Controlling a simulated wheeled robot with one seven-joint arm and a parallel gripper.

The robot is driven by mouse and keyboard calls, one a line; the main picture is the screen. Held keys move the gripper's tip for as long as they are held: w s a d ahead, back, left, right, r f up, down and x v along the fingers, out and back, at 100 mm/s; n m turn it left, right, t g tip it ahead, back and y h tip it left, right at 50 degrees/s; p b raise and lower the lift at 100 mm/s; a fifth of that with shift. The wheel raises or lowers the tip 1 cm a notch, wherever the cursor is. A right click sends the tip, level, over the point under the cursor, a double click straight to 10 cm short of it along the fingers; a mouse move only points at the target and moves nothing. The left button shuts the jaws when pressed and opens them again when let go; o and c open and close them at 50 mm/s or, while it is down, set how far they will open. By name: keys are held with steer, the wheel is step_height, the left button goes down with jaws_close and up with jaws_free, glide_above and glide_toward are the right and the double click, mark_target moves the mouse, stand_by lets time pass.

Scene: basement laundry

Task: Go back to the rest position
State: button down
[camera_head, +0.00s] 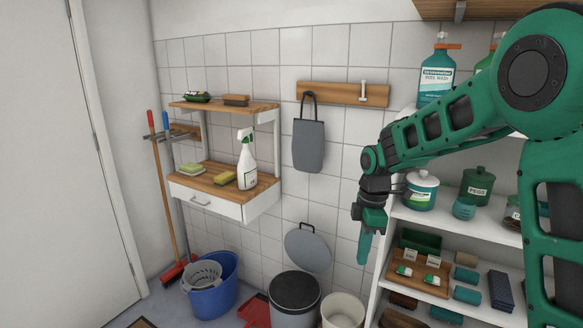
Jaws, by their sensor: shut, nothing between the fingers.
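My arm is green and black and reaches in from the right side of the head view. My gripper (364,246) hangs at its end with the fingers pointing down. The fingers are shut with nothing seen between them. The gripper is in the air, left of the white shelf unit (381,258) in the picture and above the white bucket (343,309). The grey bag (309,145) hangs from a wooden hook rail (340,94) to the upper left of the gripper.
A wall shelf with a drawer (205,202) holds a spray bottle (246,163) and sponges. A blue bucket (212,298), a dark-lidded bin (294,295) and a red dustpan (256,311) stand below. Jars and rolled cloths fill the right shelves, close to my arm. The space left of my gripper is open.

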steer(key=s+d+r+m, duration=0.3)
steer(key=s+d+m, duration=0.3)
steer(key=s+d, duration=0.15)
steer(key=s+d+r+m, duration=0.2)
steer(key=s+d+m, duration=0.45)
steer(key=d, duration=0.25)
steer(key=s+d+m, duration=0.2)
steer(key=s+m, duration=0.3)
steer(key=s, duration=0.5)
steer(key=s+d+f+m, duration=0.1)
steer(key=s+d+m, duration=0.2)
steer(key=s+m, duration=0.3)
steer(key=s, duration=0.3)
steer(key=shift+s+d, duration=0.35)
steer(key=shift+s, duration=0.05)
steer(key=shift+w+f+h, duration=0.25)
steer(key=shift+w+h, duration=0.05)
steer(key=shift+w, duration=0.3)
